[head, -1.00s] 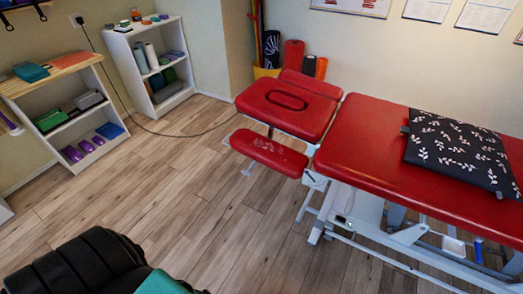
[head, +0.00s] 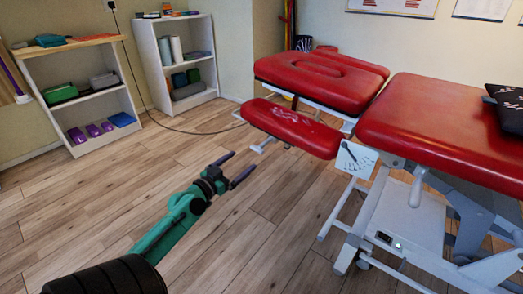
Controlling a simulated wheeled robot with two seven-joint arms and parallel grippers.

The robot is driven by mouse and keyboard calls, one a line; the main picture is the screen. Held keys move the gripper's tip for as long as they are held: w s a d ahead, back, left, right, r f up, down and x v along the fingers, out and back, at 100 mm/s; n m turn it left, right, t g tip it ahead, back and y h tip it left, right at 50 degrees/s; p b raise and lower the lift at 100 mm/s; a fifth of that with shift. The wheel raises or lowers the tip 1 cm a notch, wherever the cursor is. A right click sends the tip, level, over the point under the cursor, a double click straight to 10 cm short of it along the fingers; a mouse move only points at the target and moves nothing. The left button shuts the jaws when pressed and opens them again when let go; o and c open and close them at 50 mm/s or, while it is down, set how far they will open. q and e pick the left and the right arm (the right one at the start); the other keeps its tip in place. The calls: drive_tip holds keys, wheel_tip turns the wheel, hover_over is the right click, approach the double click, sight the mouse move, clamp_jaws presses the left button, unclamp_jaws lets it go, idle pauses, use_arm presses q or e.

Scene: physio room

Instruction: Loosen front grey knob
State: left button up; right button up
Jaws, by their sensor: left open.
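A grey knob-like handle (head: 417,187) hangs below the near edge of the red treatment table (head: 440,115), right of a white plate with a dial scale (head: 356,158). I cannot tell from this view whether it is tight or loose. My left gripper (head: 240,165) is open and empty above the floor, its purple-grey fingers spread. It is left of the table's red armrest (head: 292,127) in the picture and well apart from the handle. My right gripper is not in view.
The red headrest (head: 318,80) stands above the armrest. The table's white frame and base (head: 408,222) are at right. A dark patterned pillow (head: 508,108) lies on the table. Two shelves (head: 88,102) (head: 183,65) stand at the back left.

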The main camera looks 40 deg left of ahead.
sight(257, 150)
use_arm(q)
drive_tip(key=w, duration=1.2)
drive_tip(key=shift+a, duration=0.1)
drive_tip(key=c, duration=1.4)
drive_tip(key=shift+o, duration=0.2)
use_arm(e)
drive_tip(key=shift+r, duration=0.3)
